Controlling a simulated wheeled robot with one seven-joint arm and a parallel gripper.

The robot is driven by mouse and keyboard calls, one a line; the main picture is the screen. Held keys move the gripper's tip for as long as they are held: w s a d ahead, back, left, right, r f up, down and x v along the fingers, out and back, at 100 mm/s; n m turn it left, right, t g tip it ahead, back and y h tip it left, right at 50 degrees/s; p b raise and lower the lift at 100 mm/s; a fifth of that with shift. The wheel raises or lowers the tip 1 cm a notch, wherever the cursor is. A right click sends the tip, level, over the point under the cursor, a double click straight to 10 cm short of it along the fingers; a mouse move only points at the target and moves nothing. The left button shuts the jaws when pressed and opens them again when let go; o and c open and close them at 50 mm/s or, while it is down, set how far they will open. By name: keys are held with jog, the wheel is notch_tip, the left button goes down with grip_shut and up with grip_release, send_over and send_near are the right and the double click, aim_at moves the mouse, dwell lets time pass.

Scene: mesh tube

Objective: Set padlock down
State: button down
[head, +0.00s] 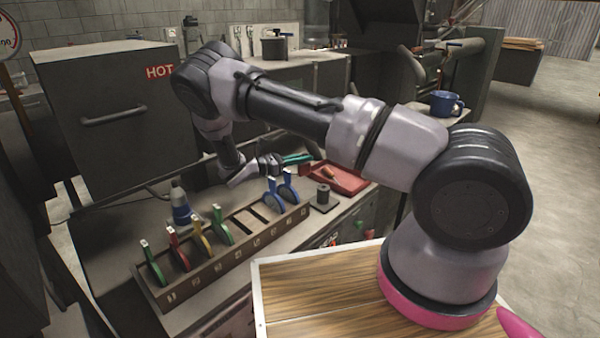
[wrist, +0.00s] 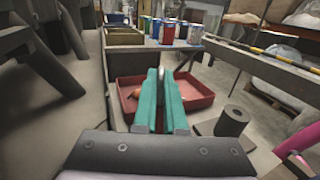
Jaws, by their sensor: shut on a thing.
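My gripper (wrist: 168,75) has teal fingers, drawn close together with a thin grey sliver between them. It also shows in the head view (head: 312,156), over the far left part of the red tray. The padlock itself is not clearly seen; the fingers hide most of what they hold. The red tray (wrist: 197,101) lies beyond and below the fingertips in the wrist view, and on the bench in the head view (head: 350,180). A small orange-red item (wrist: 130,92) lies in the tray, left of the fingers.
A dark cylinder on a square base (wrist: 232,122) stands just right of the gripper. A long slotted rack (head: 235,258) with several coloured, tagged items runs along the bench's front. A grey cabinet marked HOT (head: 110,130) stands behind. A blue mug (head: 446,104) sits farther right.

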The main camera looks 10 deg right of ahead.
aim_at(302, 169)
jog(key=shift+a+f, duration=0.2)
jog(key=shift+f, duration=0.15)
notch_tip(302, 169, down, 4)
jog(key=shift+a+r, duration=0.15)
jog(key=shift+r, duration=0.05)
jog(key=c, duration=1)
grip_release()
jog(key=a, duration=0.3)
jog(key=s+a, duration=0.1)
jog(key=a, duration=0.3)
jog(key=shift+s, duration=0.2)
